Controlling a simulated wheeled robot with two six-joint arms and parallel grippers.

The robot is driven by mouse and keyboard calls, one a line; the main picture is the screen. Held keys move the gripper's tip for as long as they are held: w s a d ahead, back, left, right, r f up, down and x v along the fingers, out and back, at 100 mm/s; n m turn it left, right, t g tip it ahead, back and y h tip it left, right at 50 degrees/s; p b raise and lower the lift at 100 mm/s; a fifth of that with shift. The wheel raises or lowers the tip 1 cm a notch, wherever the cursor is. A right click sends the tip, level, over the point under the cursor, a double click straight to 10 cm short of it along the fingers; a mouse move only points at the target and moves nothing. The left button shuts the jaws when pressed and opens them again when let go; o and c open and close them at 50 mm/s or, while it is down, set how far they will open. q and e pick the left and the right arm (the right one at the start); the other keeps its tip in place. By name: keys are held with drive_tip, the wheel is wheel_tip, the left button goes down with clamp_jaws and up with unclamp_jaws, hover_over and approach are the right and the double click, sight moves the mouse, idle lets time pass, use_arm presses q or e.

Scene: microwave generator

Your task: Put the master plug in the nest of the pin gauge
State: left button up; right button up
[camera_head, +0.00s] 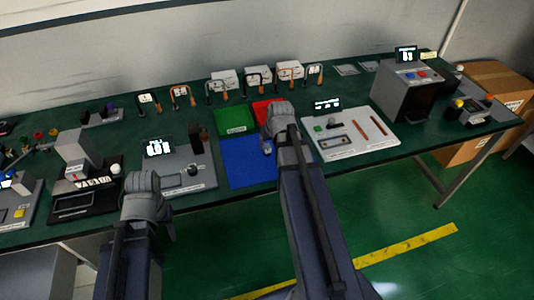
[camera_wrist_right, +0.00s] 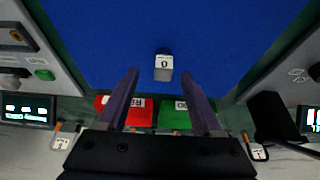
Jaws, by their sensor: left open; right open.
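A small grey block with a white marked top (camera_wrist_right: 163,66) stands on the blue mat (camera_head: 245,172); it may be the master plug, but its label is too small to read surely. My right gripper (camera_wrist_right: 160,74) is open above the mat, with the block between and just beyond its fingertips, untouched. In the head view my right gripper (camera_head: 267,146) is over the mat and mostly hidden by its wrist. The pin gauge cannot be named surely; a grey station with a screen and dark upright (camera_head: 196,142) stands left of the mat. My left gripper (camera_head: 150,200) is open and empty before it.
Green (camera_head: 236,121) and red (camera_head: 265,108) trays lie behind the mat. A grey station with slots and rods (camera_head: 352,133) stands to the right, with a dark box machine (camera_head: 408,92) beyond. Several white boxes and handled tools line the back.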

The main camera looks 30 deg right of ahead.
sight(268, 146)
drive_tip(key=b+x, duration=0.4)
drive_tip(key=x, duration=0.1)
drive_tip(key=shift+w+a+f+b, duration=0.15)
drive_tip(key=shift+w+b, duration=0.15)
drive_tip(key=shift+w, duration=0.05)
drive_tip(key=shift+c, duration=0.2)
clamp_jaws()
idle(0.4)
